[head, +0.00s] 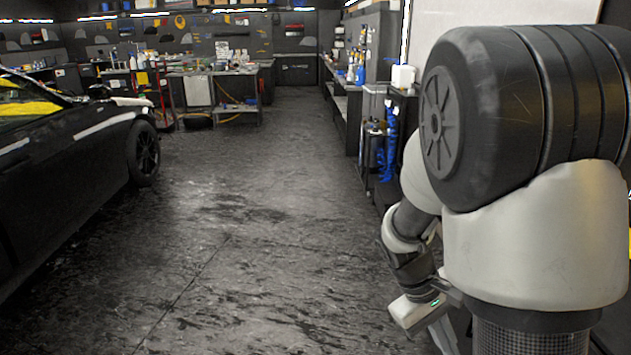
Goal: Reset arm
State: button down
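My arm fills the right side of the head view, with a large black joint at the top and white links below it. The arm is folded and its end hangs down low. My gripper (443,335) is at the bottom edge of the view, partly cut off by the frame. One light-coloured finger shows, pointing down; the rest is hidden or out of frame. I cannot tell whether it is open or shut, and no held object shows.
A black car (65,180) stands at the left. The dark floor (230,220) between is clear. A cluttered workbench (215,92) stands at the back. Shelves with bottles (357,72) and a cart with blue items (386,140) line the right, behind my arm.

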jog(key=s+a+r+m+t+y, duration=0.2)
jog(key=s+a+r+t+y, duration=0.15)
jog(key=a+r, duration=0.4)
jog(key=s+a+r+m+t+y, duration=0.2)
jog(key=s+a+r+t, duration=0.25)
jog(key=r, duration=0.65)
notch_tip(320, 180, up, 17)
jog(key=p, duration=1.6)
jog(key=shift+d+f+p, duration=0.2)
jog(key=shift+p, duration=0.15)
jog(key=shift+s, duration=0.1)
